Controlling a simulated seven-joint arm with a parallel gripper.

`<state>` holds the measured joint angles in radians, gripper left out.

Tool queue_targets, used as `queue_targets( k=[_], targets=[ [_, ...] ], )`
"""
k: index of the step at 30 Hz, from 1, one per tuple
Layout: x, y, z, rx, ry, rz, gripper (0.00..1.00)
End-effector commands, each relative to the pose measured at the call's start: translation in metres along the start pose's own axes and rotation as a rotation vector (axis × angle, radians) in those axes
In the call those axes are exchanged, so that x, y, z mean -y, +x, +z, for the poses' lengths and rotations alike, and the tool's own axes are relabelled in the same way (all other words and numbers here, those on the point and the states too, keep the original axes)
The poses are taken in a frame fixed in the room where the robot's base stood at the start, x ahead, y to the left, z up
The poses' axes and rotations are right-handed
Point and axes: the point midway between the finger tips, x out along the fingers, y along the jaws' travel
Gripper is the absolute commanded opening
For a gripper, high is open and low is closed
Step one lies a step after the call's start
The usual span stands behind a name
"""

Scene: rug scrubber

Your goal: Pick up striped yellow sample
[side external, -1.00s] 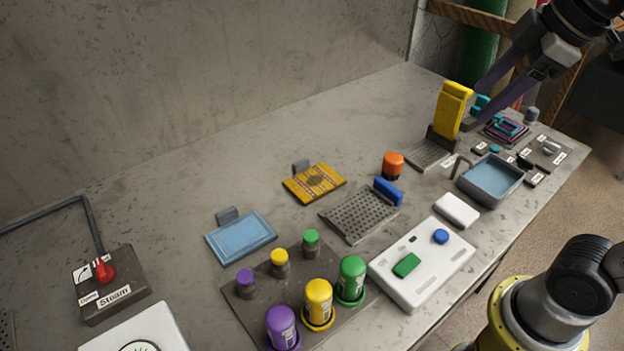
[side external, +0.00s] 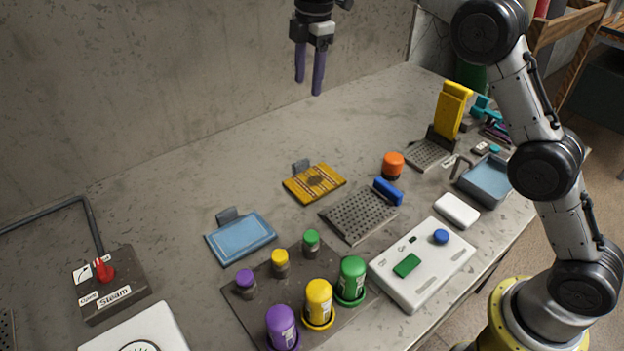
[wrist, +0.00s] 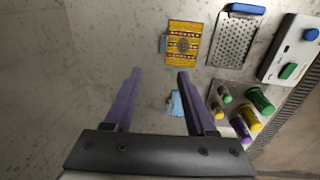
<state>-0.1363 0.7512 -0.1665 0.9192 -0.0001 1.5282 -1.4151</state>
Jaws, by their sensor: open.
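The striped yellow sample (side external: 314,184) lies flat on the table, a small yellow rug with striped bands and a dark stain in its middle. A grey clip or block (side external: 300,167) sits at its back edge. In the wrist view the sample (wrist: 184,44) is ahead of the fingers, above and right of the picture's middle. My gripper (side external: 310,82) hangs high above the table near the back wall, fingers pointing down, open and empty. Its two purple fingers also show apart in the wrist view (wrist: 160,75).
A blue sample (side external: 241,238) lies left of the yellow one. A perforated metal tray (side external: 352,217) with a blue handle and an orange-topped knob (side external: 392,164) stand to the right. Coloured bottles (side external: 318,302) and a white button panel (side external: 424,266) are nearer the front. The table behind the sample is clear.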

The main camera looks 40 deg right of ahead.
Motion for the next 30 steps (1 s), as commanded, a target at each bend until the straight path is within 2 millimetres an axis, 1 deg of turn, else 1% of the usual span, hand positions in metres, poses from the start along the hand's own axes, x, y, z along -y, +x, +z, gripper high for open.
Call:
queue_targets(
  k=[1, 3, 6, 13, 18, 21, 24, 30],
  targets=[
    [-0.006, 0.021, -0.004, 0.003, -0.005, -0.022, 0.56],
    [-0.010, 0.042, -0.008, 0.007, -0.010, -0.051, 0.56],
    [-0.009, 0.066, -0.012, 0.013, -0.015, -0.091, 0.56],
    [-0.004, 0.096, -0.014, 0.017, -0.021, -0.114, 0.56],
    [0.000, 0.129, -0.013, 0.017, -0.020, -0.114, 0.56],
    [0.001, 0.145, -0.013, 0.016, -0.020, -0.112, 0.56],
    [0.002, 0.155, -0.013, 0.016, -0.020, -0.110, 0.56],
    [0.004, 0.168, -0.012, 0.016, -0.019, -0.110, 0.56]
  ],
)
